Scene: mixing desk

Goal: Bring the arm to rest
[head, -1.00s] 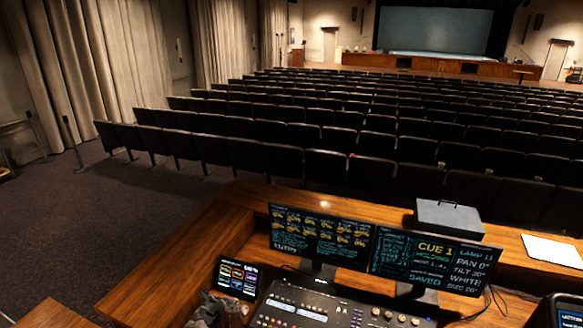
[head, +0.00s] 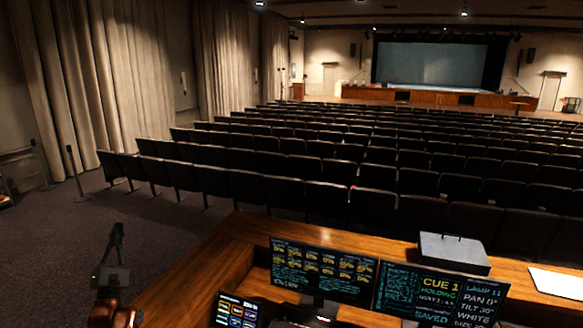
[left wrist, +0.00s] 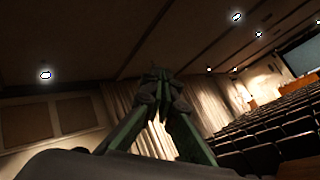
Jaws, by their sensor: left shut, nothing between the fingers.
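My left gripper (head: 117,232) is at the lower left in the head view, pointing up over the dark carpet. It is left of the wooden desk (head: 190,285) and apart from it. It is shut and empty. In the left wrist view its green fingers (left wrist: 158,78) meet at the tips, with the ceiling and curtains behind them. My right gripper is not in view.
Two monitors, one left (head: 320,270) and one right (head: 440,295), stand on the desk with a small tablet screen (head: 238,310). A grey case (head: 453,253) and a white sheet (head: 556,281) lie at the right. Rows of seats (head: 330,200) lie beyond. Open carpet (head: 60,260) is at the left.

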